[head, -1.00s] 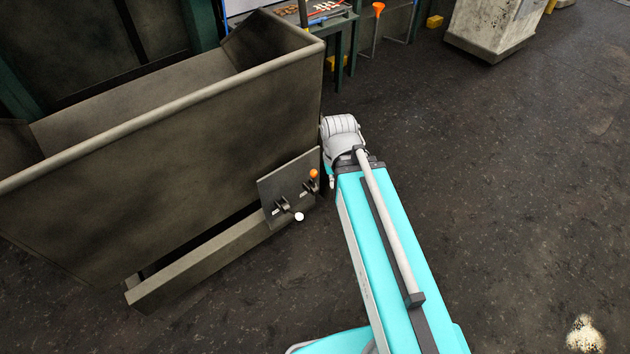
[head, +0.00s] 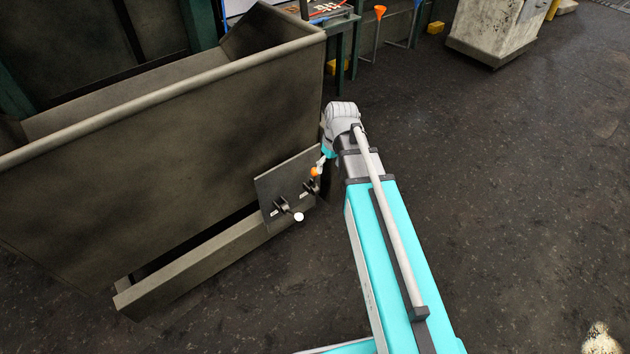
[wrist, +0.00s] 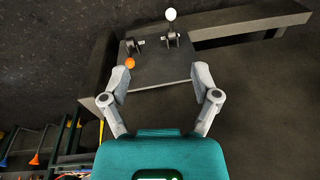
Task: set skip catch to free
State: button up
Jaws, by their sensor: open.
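The skip (head: 200,110) is a large grey-brown open bin at the left of the head view. A plate (head: 270,187) at its lower right corner carries two levers. One lever has an orange knob (head: 314,172), the other a white knob (head: 298,217). Their small labels are unreadable, so I cannot tell which is the skip catch. In the wrist view my gripper (wrist: 160,85) is open and empty, facing the plate (wrist: 155,68). The orange knob (wrist: 130,63) is close to the left fingertip; contact is unclear. The white knob (wrist: 171,14) is farther off, beyond the fingertips.
The skip's lower ledge (head: 190,270) runs along its base. A green-framed bench (head: 345,30) and an orange funnel (head: 380,11) stand at the back. A pale block (head: 492,30) is at the upper right.

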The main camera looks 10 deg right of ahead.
aim_at(315, 173)
jog(key=w+d+f+n+y+b, duration=0.1)
jog(key=w+d+f+n+b, duration=0.1)
jog(key=w+f+n+b, duration=0.2)
jog(key=w+d+f+n+t+y+b, duration=0.1)
jog(key=w+d+f+n+b, duration=0.2)
jog(key=w+f+b, duration=0.8)
jog(key=w+n, duration=0.1)
jog(key=w, duration=0.5)
jog(key=shift+f+t+y+b, duration=0.3)
jog(key=shift+f, duration=0.05)
jog(key=shift+a+f, duration=0.15)
jog(key=b+x, duration=1.2)
jog(key=x, duration=0.1)
jog(key=shift+a+f+b, duration=0.1)
jog(key=shift+f+b, duration=0.15)
jog(key=shift+b, duration=0.1)
grip_shut()
